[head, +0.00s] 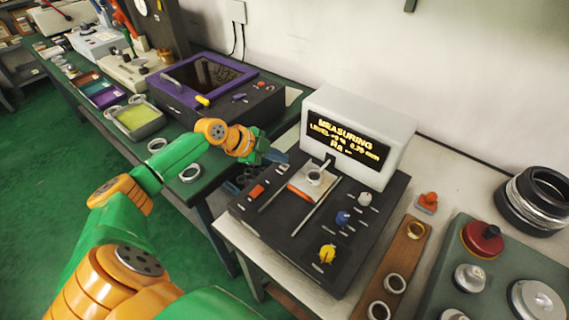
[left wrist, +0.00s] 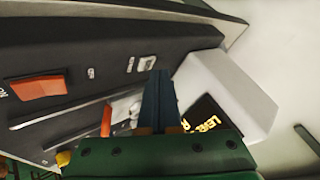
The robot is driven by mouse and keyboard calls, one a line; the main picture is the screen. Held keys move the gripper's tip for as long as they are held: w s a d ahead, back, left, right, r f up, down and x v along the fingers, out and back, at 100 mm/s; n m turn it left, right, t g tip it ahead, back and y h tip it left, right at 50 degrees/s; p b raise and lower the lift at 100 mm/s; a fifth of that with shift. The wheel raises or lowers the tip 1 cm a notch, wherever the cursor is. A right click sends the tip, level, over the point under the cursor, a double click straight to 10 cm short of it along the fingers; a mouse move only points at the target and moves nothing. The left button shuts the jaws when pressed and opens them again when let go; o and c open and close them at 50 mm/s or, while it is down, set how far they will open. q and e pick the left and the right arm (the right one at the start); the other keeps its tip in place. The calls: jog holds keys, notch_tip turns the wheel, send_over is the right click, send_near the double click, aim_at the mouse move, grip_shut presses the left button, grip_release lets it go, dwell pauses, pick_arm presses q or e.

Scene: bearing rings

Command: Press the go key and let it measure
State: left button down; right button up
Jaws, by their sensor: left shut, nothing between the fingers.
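The measuring instrument has a black deck (head: 262,215) and a white display housing (head: 385,120). Its screen (head: 345,143) reads "MEASURING", a level line with 0.75 mm, and "Ra --". An orange-red key (head: 256,191) is at the deck's left; it also shows in the left wrist view (left wrist: 38,87), its label cut off. A metal ring (head: 314,178) sits on the small stage mid-deck, under the probe. My left gripper (head: 277,157) is shut and empty at the deck's back left edge; its fingers (left wrist: 161,95) look apart from the orange key. My right gripper is not in view.
Right of the deck are a wooden strip (head: 405,255) with rings, a small orange-topped piece (head: 427,202), and a grey-green fixture (head: 455,240) with a red knob. A purple-framed machine (head: 200,80) stands at back left. Loose rings lie on the green bench.

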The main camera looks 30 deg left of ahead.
aim_at(280, 167)
pick_arm(q)
jog(key=shift+r, duration=0.25)
notch_tip(280, 167, up, 5)
jog(key=p, duration=0.4)
jog(key=shift+r, duration=0.1)
dwell(0.3)
